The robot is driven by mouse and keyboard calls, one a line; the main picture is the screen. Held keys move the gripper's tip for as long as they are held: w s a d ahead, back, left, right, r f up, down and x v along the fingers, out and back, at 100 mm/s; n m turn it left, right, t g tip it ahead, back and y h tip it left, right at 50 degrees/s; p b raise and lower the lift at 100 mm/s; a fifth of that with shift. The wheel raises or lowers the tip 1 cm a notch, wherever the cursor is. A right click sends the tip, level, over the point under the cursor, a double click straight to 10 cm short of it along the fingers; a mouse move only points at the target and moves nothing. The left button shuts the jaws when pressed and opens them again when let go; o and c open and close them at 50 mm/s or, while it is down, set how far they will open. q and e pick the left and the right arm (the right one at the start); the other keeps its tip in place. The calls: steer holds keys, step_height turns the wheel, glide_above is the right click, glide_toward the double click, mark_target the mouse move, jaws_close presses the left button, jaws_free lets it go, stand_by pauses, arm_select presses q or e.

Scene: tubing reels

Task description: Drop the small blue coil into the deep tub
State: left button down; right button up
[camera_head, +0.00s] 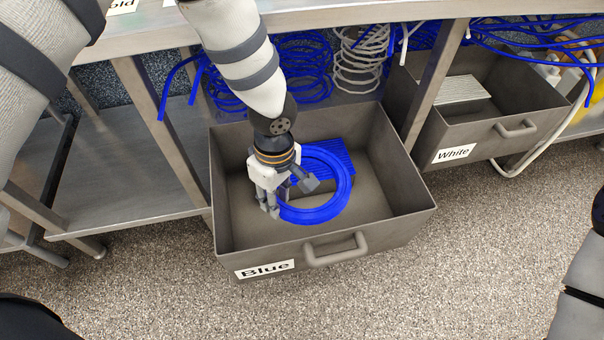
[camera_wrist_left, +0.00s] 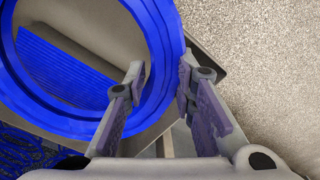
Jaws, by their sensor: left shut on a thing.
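The small blue coil (camera_head: 341,200) is a smooth flat ring. My left gripper (camera_head: 290,198) is shut on the near-left part of its rim. In the left wrist view the fingers (camera_wrist_left: 162,75) sit on either side of the coil's band (camera_wrist_left: 163,40). The deep tub (camera_head: 395,233) is a grey drawer-like bin with a handle and a "Blue" label. The coil is within the tub's outline as seen from the head; its exact height over the floor is unclear. A blue ribbed piece (camera_head: 336,153) lies in the tub, partly hidden by the coil. My right gripper is out of view.
A second grey bin labelled "White" (camera_head: 490,140) stands at the right with a pale ribbed piece (camera_head: 462,90) inside. Blue coils (camera_head: 303,65) and a white coil (camera_head: 360,60) hang behind the tub, under the bench (camera_head: 150,30). Speckled floor (camera_head: 480,250) in front is clear.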

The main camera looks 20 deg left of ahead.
arm_select(q)
steer(key=w+d+f+n+b, duration=0.3)
steer(key=w+f+n+b, duration=0.1)
steer(key=w+f+n, duration=0.1)
steer(key=shift+w+f+b, duration=0.3)
steer(key=shift+w+f, duration=0.35)
steer(key=shift+f, duration=0.05)
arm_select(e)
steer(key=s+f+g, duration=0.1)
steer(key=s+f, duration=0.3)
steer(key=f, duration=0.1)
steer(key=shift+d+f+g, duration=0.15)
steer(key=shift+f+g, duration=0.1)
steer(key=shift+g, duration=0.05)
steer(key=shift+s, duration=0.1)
arm_select(q)
steer(key=c, duration=1.3)
jaws_free()
steer(key=r, duration=1.2)
steer(key=shift+w+a, duration=0.1)
steer(key=shift+w, duration=0.25)
